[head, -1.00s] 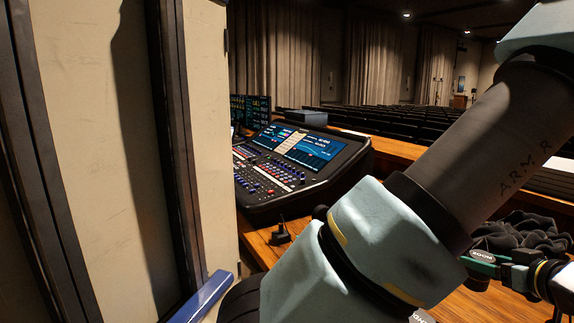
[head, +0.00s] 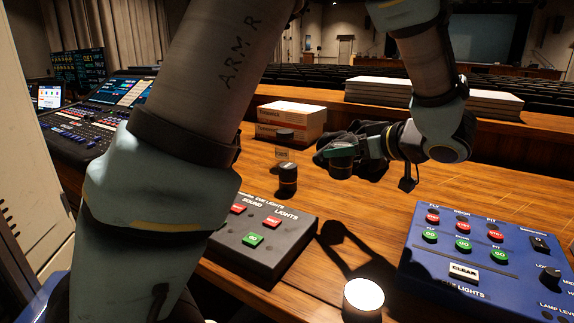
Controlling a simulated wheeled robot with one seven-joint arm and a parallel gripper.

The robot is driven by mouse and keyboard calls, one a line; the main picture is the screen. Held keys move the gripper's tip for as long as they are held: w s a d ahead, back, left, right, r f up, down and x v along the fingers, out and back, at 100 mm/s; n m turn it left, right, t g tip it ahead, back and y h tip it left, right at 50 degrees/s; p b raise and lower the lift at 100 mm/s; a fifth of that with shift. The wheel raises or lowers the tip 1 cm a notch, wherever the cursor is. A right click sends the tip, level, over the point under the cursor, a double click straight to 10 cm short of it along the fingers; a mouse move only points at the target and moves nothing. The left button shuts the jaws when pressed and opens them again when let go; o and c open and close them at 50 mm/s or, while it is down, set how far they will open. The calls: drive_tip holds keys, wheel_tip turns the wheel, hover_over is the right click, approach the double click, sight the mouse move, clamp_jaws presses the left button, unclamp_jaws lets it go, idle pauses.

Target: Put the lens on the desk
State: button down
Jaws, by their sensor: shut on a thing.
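My gripper (head: 342,157) is right of centre in the head view, above the wooden desk (head: 235,272), reaching in from the right. It is shut on a short dark cylinder, apparently the lens (head: 341,170), held below its fingers. Part of the lens is hidden by the gripper, and I cannot tell whether its bottom touches the desk. A similar dark cylinder (head: 287,180) stands on the desk to its left.
A black bundle (head: 350,131) lies behind my gripper, a carton (head: 290,117) behind to the left. A grey cue-light box (head: 262,245), a bright white-topped cylinder (head: 363,297) and a blue cue-light box (head: 450,255) stand in front. A mixing console (head: 85,125) is at the left.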

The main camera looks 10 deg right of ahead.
wheel_tip(320, 180, down, 10)
drive_tip(key=shift+r, duration=0.1)
idle(0.4)
drive_tip(key=shift+c, duration=0.5)
unclamp_jaws()
drive_tip(key=shift+f, duration=0.2)
drive_tip(key=shift+s+d+r, duration=0.1)
drive_tip(key=shift+r, duration=0.1)
drive_tip(key=v, duration=0.7)
drive_tip(key=shift+s+b, duration=0.1)
drive_tip(key=shift+b, duration=0.25)
